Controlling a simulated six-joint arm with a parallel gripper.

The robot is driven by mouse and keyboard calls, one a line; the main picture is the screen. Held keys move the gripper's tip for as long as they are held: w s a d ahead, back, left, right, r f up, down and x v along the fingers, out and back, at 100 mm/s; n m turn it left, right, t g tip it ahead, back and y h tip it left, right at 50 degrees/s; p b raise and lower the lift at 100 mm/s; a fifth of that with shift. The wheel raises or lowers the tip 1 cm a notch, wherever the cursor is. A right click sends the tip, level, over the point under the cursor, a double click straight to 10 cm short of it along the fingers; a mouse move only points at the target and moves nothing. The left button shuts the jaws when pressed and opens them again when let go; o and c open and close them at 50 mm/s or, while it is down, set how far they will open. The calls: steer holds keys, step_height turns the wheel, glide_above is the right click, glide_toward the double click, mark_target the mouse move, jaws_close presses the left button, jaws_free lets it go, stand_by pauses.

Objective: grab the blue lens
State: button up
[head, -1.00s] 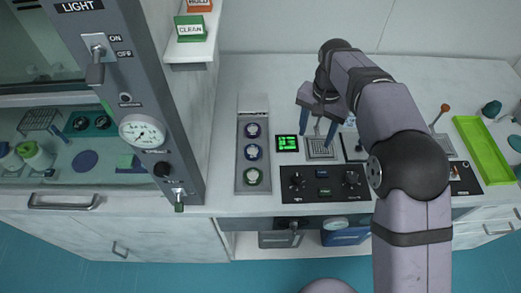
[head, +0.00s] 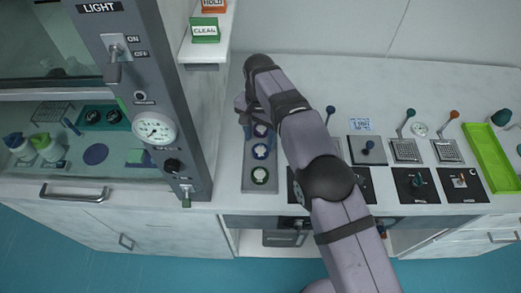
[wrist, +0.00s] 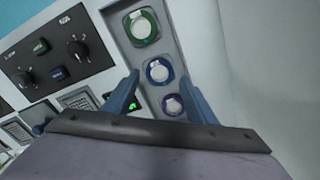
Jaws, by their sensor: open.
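A grey tray (head: 249,183) holds three round lenses in a row. The blue lens (head: 260,151) is the middle one; it also shows in the wrist view (wrist: 157,71). The purple lens (wrist: 173,105) is at the wall end and the green lens (wrist: 140,27) at the front end. My gripper (wrist: 159,77) is open and empty, over the tray's wall end. In the wrist view the blue lens appears between its two blue fingertips. I cannot tell the height left between fingertips and lens. In the head view my arm partly covers the gripper.
A grey control column (head: 150,110) and a sign shelf (head: 206,52) stand left of the tray. Right of it are black control panels (head: 415,184), levers and a green tray (head: 487,155). My arm hides part of the panels. Bare bench lies along the back wall.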

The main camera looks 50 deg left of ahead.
mark_target(260, 150)
steer(key=shift+w+f+p, duration=0.1)
steer(key=shift+f+p, duration=1.3)
steer(key=shift+f, duration=1.3)
steer(key=c, duration=0.9)
